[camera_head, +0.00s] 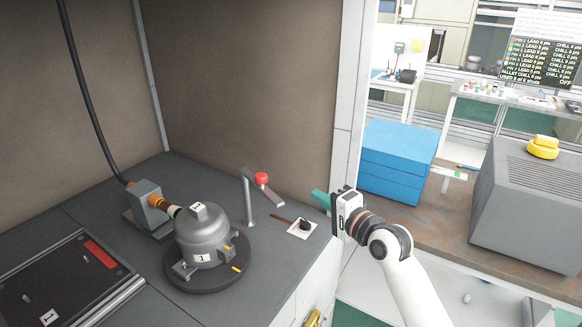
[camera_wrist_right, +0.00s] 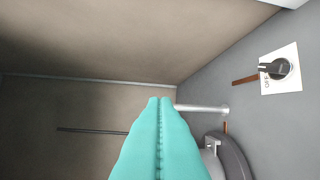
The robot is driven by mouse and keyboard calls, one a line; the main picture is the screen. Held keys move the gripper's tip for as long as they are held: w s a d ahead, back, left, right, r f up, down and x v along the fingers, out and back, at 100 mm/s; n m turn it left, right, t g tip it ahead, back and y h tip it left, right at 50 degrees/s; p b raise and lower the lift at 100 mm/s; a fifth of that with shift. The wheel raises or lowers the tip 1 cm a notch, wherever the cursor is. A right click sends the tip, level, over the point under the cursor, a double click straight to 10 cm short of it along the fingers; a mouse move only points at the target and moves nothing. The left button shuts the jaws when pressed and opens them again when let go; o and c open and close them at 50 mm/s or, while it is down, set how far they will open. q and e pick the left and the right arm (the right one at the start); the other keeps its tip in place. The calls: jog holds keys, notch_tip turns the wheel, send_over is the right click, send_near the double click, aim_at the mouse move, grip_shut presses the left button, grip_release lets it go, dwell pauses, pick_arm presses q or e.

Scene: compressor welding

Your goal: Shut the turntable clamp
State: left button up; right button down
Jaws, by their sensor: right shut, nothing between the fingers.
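The turntable (camera_head: 205,277) is a dark round disc on the grey bench, with a grey compressor (camera_head: 203,236) upright on it, labelled 1. Small blocks stand at the compressor's foot on the disc. A grey post (camera_head: 247,200) with an arm and a red knob (camera_head: 261,178) stands behind and right of the turntable; the post also shows in the right wrist view (camera_wrist_right: 205,108). My right gripper (camera_head: 318,197) is shut and empty, its teal fingers pointing left at the bench's right edge, apart from the post and turntable. My left gripper is not in view.
A black rotary switch (camera_head: 304,225) on a white plate sits on the bench near my right gripper. An orange-tipped torch unit (camera_head: 150,205) stands left of the compressor. Brown walls close the back. Blue boxes (camera_head: 394,160) stand on the table at right.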

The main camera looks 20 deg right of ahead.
aim_at(259, 180)
pick_arm(q)
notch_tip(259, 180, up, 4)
jog(key=p, duration=0.4)
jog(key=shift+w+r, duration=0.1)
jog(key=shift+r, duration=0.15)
pick_arm(e)
jog(key=w+a+r, duration=0.1)
jog(key=w+a, duration=0.6)
jog(key=w, duration=0.1)
jog(key=shift+w+r+m+y, duration=0.2)
jog(key=shift+m+y, duration=0.1)
jog(key=shift+m, duration=0.1)
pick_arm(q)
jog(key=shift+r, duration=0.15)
pick_arm(e)
jog(key=shift+a, duration=0.2)
